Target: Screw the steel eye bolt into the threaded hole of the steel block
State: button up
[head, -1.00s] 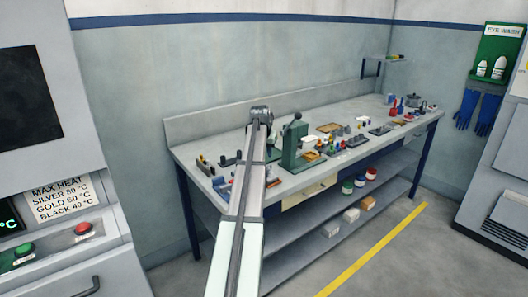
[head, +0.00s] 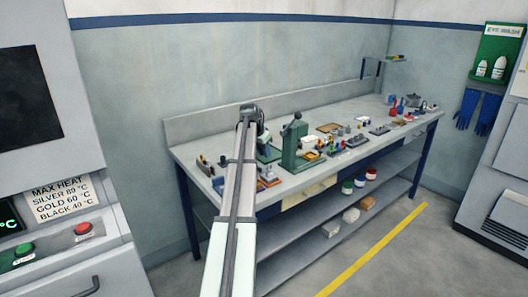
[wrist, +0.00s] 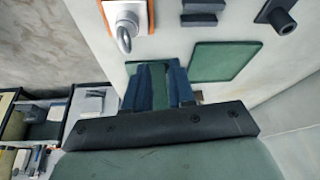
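A green mat (wrist: 224,61) lies right of my fingers, with dark blocks (wrist: 199,20) above it. In the head view a green press (head: 294,143) stands close to the right of my arm on the bench (head: 190,153). Several small items crowd the bench further right.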

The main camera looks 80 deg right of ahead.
jog(key=shift+f, duration=2.4)
grip_shut()
jog(key=shift+c, duration=1.9)
grip_release()
jog(key=o, duration=0.5)
jog(key=shift+r, duration=0.1)
notch_tip(320, 180, up, 6)
jog(key=shift+f, duration=0.1)
